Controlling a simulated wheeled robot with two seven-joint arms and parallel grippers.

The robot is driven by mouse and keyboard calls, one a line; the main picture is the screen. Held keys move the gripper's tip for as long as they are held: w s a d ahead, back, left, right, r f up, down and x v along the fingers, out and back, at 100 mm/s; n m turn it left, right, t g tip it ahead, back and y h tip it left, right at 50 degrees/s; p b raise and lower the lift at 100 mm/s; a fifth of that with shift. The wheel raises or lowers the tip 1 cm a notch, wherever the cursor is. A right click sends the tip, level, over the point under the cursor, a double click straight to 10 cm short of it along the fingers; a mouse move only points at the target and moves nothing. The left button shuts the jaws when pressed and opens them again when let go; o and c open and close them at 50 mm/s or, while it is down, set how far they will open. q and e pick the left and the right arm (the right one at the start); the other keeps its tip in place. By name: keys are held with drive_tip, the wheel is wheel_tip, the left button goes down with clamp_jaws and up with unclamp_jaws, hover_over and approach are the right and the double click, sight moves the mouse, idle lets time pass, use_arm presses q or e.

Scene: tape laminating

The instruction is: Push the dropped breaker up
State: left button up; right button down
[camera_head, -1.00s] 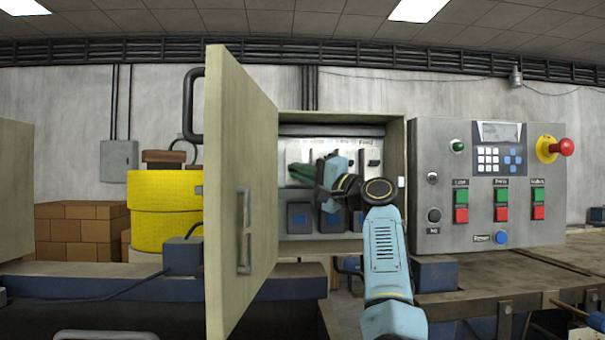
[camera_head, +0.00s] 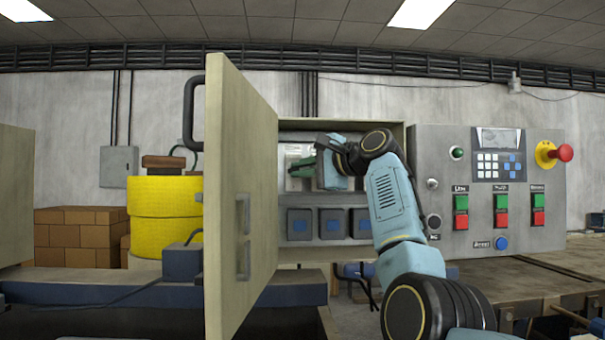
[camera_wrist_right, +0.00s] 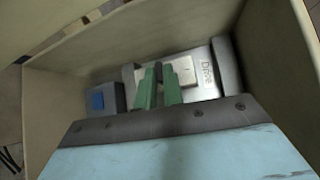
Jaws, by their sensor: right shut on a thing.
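The open electrical cabinet (camera_head: 397,145) holds a pale breaker panel, partly hidden behind my right arm in the head view. My right gripper (camera_head: 300,165) is inside the cabinet with its green fingers at the panel. In the right wrist view, the right gripper (camera_wrist_right: 160,72) has its fingers close together at a white breaker unit (camera_wrist_right: 189,74), beside a plate marked "Drive" (camera_wrist_right: 206,88). The gripper is shut on the breaker, whose lever is mostly hidden between the fingers. My left gripper is not in view.
The open cabinet door (camera_head: 240,200) stands to the left of my right arm. Blue-buttoned boxes (camera_head: 331,224) line the cabinet's lower part. A grey control panel (camera_head: 470,215) with buttons and a red emergency stop (camera_head: 565,152) is at the right. A yellow drum (camera_head: 160,215) stands behind the door.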

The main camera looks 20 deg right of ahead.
drive_tip(key=shift+d+r+m+g, duration=0.1)
drive_tip(key=shift+r+m+g, duration=0.5)
drive_tip(key=shift+m+g, duration=0.1)
drive_tip(key=shift+w+h, duration=0.1)
drive_tip(key=shift+h, duration=0.2)
idle(0.3)
drive_tip(key=c, duration=1.8)
unclamp_jaws()
drive_tip(key=shift+g, duration=0.3)
drive_tip(key=shift+f, duration=0.1)
